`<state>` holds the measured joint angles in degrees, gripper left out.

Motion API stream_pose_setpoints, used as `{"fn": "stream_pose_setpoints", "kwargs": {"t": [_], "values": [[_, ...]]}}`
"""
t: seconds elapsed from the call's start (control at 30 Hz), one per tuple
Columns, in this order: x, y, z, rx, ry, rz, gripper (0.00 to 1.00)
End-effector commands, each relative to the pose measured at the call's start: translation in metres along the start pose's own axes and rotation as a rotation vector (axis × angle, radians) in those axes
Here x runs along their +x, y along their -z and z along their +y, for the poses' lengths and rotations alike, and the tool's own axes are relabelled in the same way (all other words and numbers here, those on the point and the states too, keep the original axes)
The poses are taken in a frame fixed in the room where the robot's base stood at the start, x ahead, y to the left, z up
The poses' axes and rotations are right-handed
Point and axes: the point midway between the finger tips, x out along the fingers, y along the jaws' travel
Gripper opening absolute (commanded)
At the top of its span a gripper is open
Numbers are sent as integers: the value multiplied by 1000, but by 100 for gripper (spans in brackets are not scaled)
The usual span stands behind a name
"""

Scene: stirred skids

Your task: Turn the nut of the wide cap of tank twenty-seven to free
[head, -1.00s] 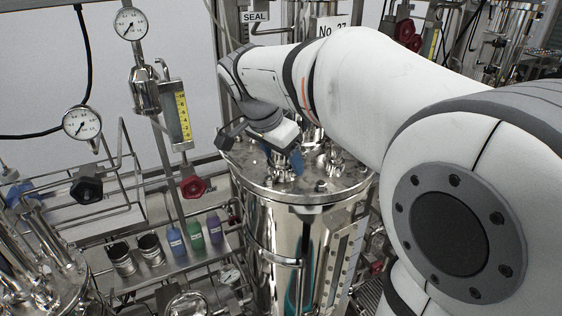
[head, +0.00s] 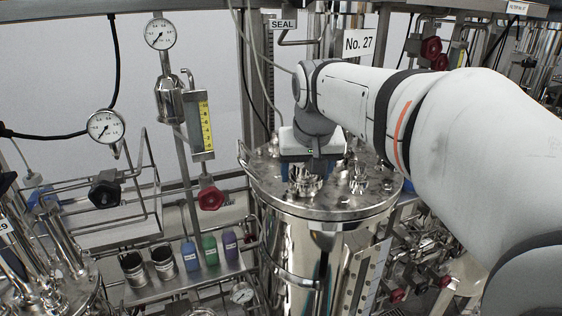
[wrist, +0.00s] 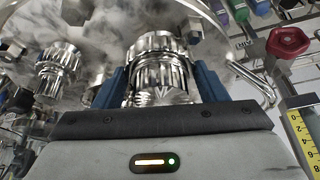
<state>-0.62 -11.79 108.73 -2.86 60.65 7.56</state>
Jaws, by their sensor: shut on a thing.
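Tank twenty-seven (head: 330,235) is a shiny steel vessel with a round flanged lid (head: 345,205), under a "No. 27" sign (head: 359,42). My gripper (head: 303,178) points down at the left part of the lid. Its blue jaws are shut on the ribbed steel nut of a wide cap (wrist: 158,48). In the wrist view, one jaw (wrist: 110,88) sits on each side of the nut. The jaws and the gripper body hide the nut's lower part. Any turn of the nut cannot be read from this.
Other fittings stand close by on the lid, including a ribbed cap (wrist: 58,65). Left of the tank are a red valve knob (head: 210,198), a yellow-scaled flowmeter (head: 201,125), gauges and a shelf with bottles (head: 209,250). Pipes crowd the right side.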

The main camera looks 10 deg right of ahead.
Motion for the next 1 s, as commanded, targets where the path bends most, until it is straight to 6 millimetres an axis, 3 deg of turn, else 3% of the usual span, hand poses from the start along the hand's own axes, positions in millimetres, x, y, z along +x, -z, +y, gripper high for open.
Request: {"fn": "stream_pose_setpoints", "kwargs": {"t": [0.6, 1.0], "values": [[0, 1, 3, -481, 199, 1, 43], [0, 2, 3, -616, 254, 0, 43]]}}
